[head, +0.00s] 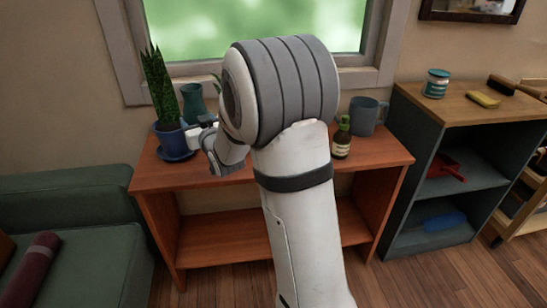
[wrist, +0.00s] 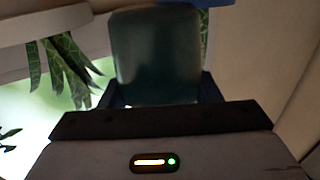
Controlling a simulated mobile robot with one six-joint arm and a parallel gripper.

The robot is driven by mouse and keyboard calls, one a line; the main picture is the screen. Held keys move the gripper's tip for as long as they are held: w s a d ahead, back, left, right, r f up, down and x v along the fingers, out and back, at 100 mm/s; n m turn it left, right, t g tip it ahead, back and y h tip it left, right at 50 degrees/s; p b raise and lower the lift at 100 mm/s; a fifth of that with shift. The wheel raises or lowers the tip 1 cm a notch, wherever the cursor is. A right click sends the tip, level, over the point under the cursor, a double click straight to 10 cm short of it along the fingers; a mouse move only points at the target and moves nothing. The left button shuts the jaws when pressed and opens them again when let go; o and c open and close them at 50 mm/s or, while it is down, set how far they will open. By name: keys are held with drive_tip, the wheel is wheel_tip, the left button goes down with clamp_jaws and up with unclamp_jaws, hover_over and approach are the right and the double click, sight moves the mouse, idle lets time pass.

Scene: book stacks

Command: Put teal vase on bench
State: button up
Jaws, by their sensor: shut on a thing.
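The teal vase (head: 194,103) shows near the left end of the wooden bench (head: 220,265), beside a potted plant and in front of the window. In the wrist view the vase (wrist: 155,55) fills the space between the two dark fingers of my gripper (wrist: 160,92), which is shut on it. In the head view my gripper (head: 199,122) is at the vase, partly hidden by my own arm. The vase's base is hidden, so I cannot tell whether it touches the bench top.
A spiky plant in a blue pot (head: 174,142) stands close to the vase. A green sofa (head: 85,240) is at left, a dark shelf (head: 430,130) at right.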

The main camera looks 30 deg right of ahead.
wheel_tip(320, 180, down, 10)
drive_tip(key=b, duration=0.3)
drive_tip(key=shift+r, duration=0.2)
drive_tip(key=shift+f+b, duration=0.15)
drive_tip(key=shift+b, duration=0.25)
drive_tip(key=o, duration=1.3)
drive_tip(key=shift+o, duration=0.2)
